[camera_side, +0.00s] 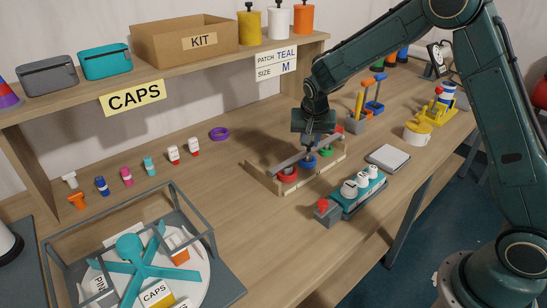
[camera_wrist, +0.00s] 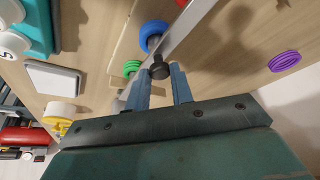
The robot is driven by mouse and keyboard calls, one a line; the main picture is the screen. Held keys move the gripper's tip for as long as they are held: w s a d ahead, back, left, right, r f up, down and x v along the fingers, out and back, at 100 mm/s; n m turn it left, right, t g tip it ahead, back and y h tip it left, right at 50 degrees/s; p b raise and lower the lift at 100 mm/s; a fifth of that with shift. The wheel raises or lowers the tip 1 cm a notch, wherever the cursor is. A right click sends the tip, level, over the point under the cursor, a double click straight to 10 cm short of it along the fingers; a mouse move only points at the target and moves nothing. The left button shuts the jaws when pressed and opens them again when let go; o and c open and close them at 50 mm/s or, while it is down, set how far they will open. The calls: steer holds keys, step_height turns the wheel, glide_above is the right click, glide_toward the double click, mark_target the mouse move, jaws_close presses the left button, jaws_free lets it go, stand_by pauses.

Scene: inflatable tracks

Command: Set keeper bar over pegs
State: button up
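The keeper bar (camera_side: 287,163) is a long grey strip with a dark knob (camera_wrist: 160,68). My gripper (camera_side: 308,149) is over the bar, and in the wrist view its two blue-grey fingers (camera_wrist: 160,75) stand either side of the knob, seemingly closed on it. The bar lies diagonally over a pale wooden tray (camera_side: 279,189) with a red ring (camera_side: 288,175), a blue ring (camera_side: 308,162) and a green ring (camera_side: 327,152). The bar partly hides the rings, and the pegs are hard to make out. I cannot tell whether the bar touches the pegs.
A teal holder with white rolls (camera_side: 362,187) and a grey block with a red knob (camera_side: 327,212) stand in front of the tray. A grey-white pad (camera_side: 388,158) lies to the right. A purple ring (camera_side: 219,133) lies behind left. Bare table lies left of the tray.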

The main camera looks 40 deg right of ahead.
steer(key=o, duration=0.4)
steer(key=shift+s, duration=0.2)
steer(key=shift+r, duration=0.1)
steer(key=v, duration=1.3)
steer(key=shift+r, duration=0.35)
steer(key=shift+a, duration=0.1)
